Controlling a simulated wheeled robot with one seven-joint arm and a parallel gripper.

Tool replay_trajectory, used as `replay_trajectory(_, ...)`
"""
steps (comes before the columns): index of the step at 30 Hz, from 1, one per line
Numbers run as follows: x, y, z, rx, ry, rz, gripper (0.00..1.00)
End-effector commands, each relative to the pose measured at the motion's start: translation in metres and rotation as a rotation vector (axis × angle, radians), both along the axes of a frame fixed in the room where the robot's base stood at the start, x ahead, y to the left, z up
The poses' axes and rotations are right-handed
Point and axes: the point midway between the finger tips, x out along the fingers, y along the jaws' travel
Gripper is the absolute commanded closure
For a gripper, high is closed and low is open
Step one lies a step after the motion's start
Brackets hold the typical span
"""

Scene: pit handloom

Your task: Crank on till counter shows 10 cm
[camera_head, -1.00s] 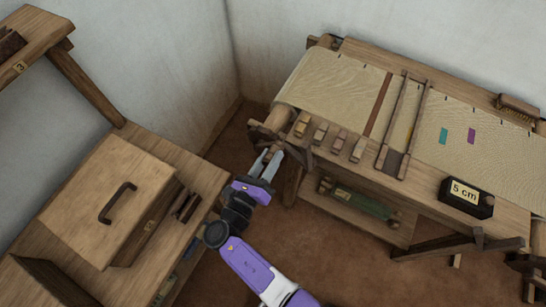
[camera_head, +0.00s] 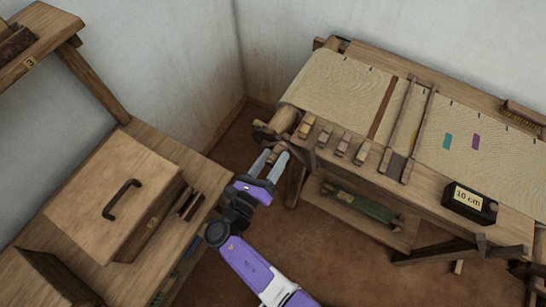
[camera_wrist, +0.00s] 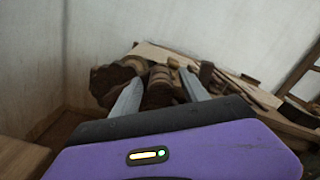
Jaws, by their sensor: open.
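The counter (camera_head: 468,201) is a black box on the loom's front right, and its label reads 10 cm. My gripper (camera_head: 271,160) is at the loom's left end, with its two pale fingers apart. Between and just beyond the fingers is a brown wooden crank handle (camera_head: 273,154). In the wrist view the turned wooden handle (camera_wrist: 160,88) stands between the open fingers (camera_wrist: 158,92); I cannot tell whether either finger touches it. The cloth (camera_head: 335,90) lies across the loom, with a brown stripe and teal and purple patches.
Several wooden pedals or blocks (camera_head: 342,145) line the loom's front edge. A green roll (camera_head: 362,207) lies on the shelf below. A lidded wooden box (camera_head: 115,195) stands on the bench at left. Brown floor lies open between bench and loom.

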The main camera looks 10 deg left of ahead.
Motion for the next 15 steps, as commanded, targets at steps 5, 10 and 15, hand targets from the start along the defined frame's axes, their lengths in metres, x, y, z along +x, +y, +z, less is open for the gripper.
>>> replay_trajectory(5, -0.021, 0.008, -0.002, 0.0, 0.001, 0.004, 0.48)
replay_trajectory(10, -0.048, 0.018, -0.002, 0.0, 0.0, 0.005, 0.48)
replay_trajectory(15, -0.066, 0.024, -0.001, 0.0, 0.0, 0.002, 0.48)
